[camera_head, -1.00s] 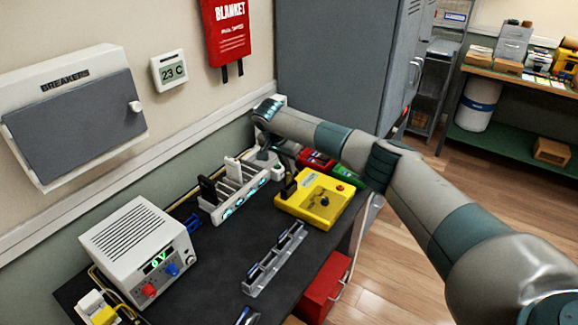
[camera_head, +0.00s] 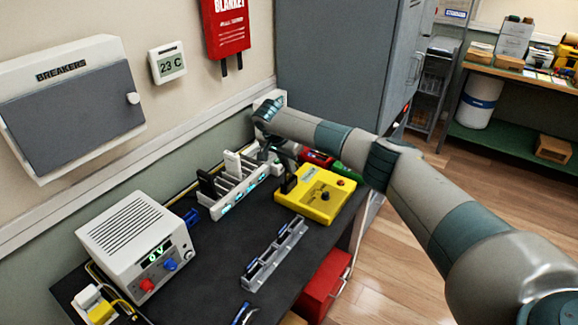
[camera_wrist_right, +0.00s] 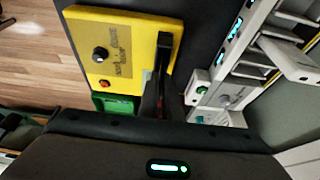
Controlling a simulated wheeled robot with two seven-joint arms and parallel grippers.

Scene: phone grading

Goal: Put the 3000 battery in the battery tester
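The yellow battery tester (camera_head: 322,207) lies on the dark bench with a knob and a red button; it also shows in the right wrist view (camera_wrist_right: 101,26). A thin dark upright piece (camera_wrist_right: 164,52) is at its edge, beside or in it; its label cannot be read. My right gripper (camera_head: 284,165) is above that edge. In the wrist view its narrow fingers (camera_wrist_right: 157,90) reach toward the dark piece; whether they grip it is unclear. A metal rack (camera_head: 262,268) holds thin dark batteries, labels unreadable. My left gripper is out of view.
A white slotted dock (camera_head: 228,203) with a black and a white phone stands left of the tester. A red bin (camera_head: 316,156) and a green bin (camera_head: 350,172) are behind it. A power supply (camera_head: 128,262) stands at front left. Bare bench lies between supply and rack.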

